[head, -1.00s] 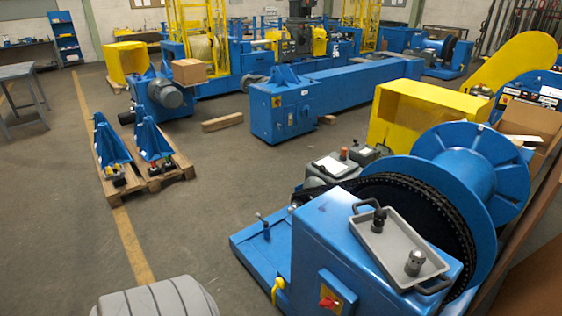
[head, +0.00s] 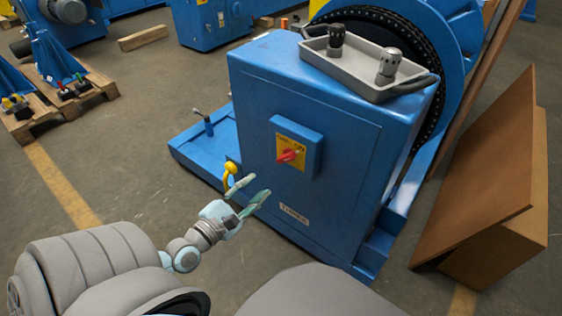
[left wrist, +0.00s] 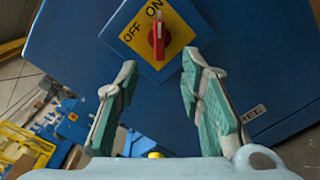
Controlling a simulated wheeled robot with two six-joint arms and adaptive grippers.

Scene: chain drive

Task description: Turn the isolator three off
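The isolator has a red knob (head: 290,155) on a yellow plate, set in a blue box (head: 311,133) on the front of a blue cabinet (head: 350,110). In the left wrist view the knob (left wrist: 159,36) stands upright in the picture, in line with the word ON; OFF is to its left. A white label (head: 294,213) sits lower on the cabinet; its end reads "HREE" in the left wrist view. My left gripper (head: 251,192) is open and empty, below and left of the knob, fingers toward the cabinet and apart from the knob. My right gripper is out of view.
A grey tray (head: 345,70) with two dark-and-grey knobbed parts lies on the cabinet top. A yellow hooked handle (head: 231,174) is close to my left gripper. A brown board (head: 490,160) leans on the right.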

